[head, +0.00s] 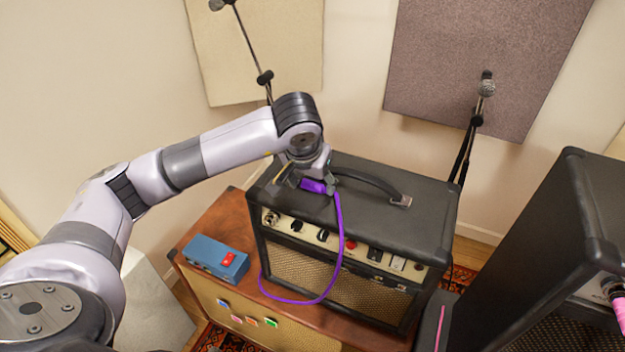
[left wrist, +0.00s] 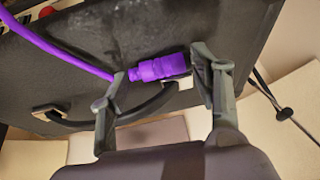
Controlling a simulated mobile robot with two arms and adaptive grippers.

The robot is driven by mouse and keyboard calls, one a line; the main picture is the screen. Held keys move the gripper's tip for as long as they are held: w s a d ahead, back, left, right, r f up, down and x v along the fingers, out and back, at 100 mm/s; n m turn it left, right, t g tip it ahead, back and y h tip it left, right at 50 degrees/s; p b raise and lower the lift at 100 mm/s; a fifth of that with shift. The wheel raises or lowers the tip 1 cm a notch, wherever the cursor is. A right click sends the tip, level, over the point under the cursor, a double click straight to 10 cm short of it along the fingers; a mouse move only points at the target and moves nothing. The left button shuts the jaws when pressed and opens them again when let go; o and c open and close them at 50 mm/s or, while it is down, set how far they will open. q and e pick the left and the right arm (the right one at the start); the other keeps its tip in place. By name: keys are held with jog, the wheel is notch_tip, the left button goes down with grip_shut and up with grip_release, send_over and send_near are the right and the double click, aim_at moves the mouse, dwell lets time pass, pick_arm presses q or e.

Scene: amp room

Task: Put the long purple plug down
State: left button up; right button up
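Whether either fingertip touches the plug's ends is unclear. The plug seems to lie on the amp's top. My right gripper is not in view.
The black amp stands on a wooden cabinet (head: 222,232) with a blue pedal (head: 215,259) at its left. The amp's handle (head: 370,184) rises right of the plug. Microphone stands (head: 466,150) are behind. Another black amp (head: 550,250) is at the right.

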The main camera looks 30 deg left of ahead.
pick_arm(q)
jog(key=o, duration=0.4)
jog(key=shift+c, duration=0.2)
jog(key=shift+r, duration=0.15)
jog(key=shift+r+p, duration=0.3)
jog(key=shift+p, duration=0.15)
jog(key=b+v, duration=0.2)
jog(key=v, duration=1)
jog(key=shift+b, duration=0.4)
jog(key=shift+s+f, duration=0.15)
jog(key=shift+f, duration=0.05)
